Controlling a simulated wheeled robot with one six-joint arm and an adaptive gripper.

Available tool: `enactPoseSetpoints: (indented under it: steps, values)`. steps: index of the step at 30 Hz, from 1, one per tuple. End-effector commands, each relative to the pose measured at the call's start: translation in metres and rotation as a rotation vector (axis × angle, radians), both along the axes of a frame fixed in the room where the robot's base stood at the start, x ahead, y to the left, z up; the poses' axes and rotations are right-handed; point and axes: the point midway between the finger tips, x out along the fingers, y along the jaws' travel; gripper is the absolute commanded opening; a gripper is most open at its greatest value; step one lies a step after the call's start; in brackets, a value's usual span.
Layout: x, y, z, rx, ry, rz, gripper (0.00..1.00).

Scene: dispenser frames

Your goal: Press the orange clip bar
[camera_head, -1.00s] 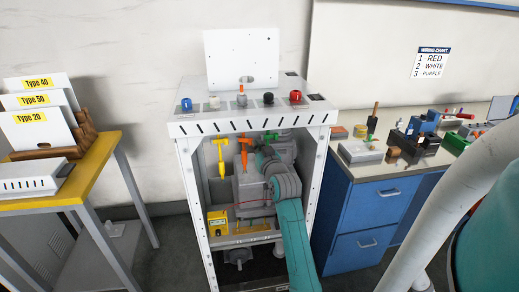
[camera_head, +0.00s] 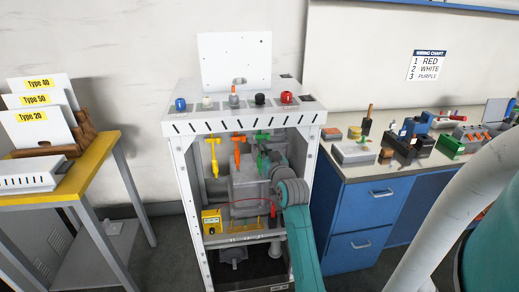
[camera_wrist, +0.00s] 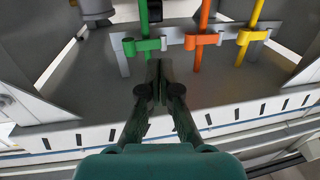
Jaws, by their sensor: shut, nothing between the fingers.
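The orange clip bar (camera_head: 237,153) hangs upright inside the white dispenser frame, between the yellow clip bar (camera_head: 213,158) and the green clip bar (camera_head: 261,150). In the wrist view the orange clip bar (camera_wrist: 203,40) is to the right of my gripper (camera_wrist: 158,70), apart from it. My gripper is shut and empty, its tips just below the green clip bar (camera_wrist: 148,45). I cannot tell whether they touch it. In the head view my fingertips are hidden behind my wrist at the right of the frame opening.
The white frame (camera_head: 240,123) has coloured knobs on top and posts on both sides of its opening. A yellow box (camera_head: 212,221) sits low inside, near a red wire (camera_head: 252,199). A blue cabinet (camera_head: 361,213) stands right, a yellow-edged table (camera_head: 97,165) left.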

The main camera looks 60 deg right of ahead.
Motion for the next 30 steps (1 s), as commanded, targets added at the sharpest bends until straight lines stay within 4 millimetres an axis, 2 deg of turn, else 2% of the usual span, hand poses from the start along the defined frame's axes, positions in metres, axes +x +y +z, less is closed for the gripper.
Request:
enactPoseSetpoints:
  steps: [6, 12, 18, 30]
  values:
    - [-0.040, 0.002, 0.000, 0.000, -0.001, -0.004, 0.00]
    - [-0.066, 0.004, 0.001, -0.001, -0.002, -0.003, 0.00]
    - [-0.075, 0.005, 0.001, -0.001, -0.001, -0.001, 0.00]
    - [-0.075, 0.005, 0.001, -0.001, -0.001, -0.001, 0.00]
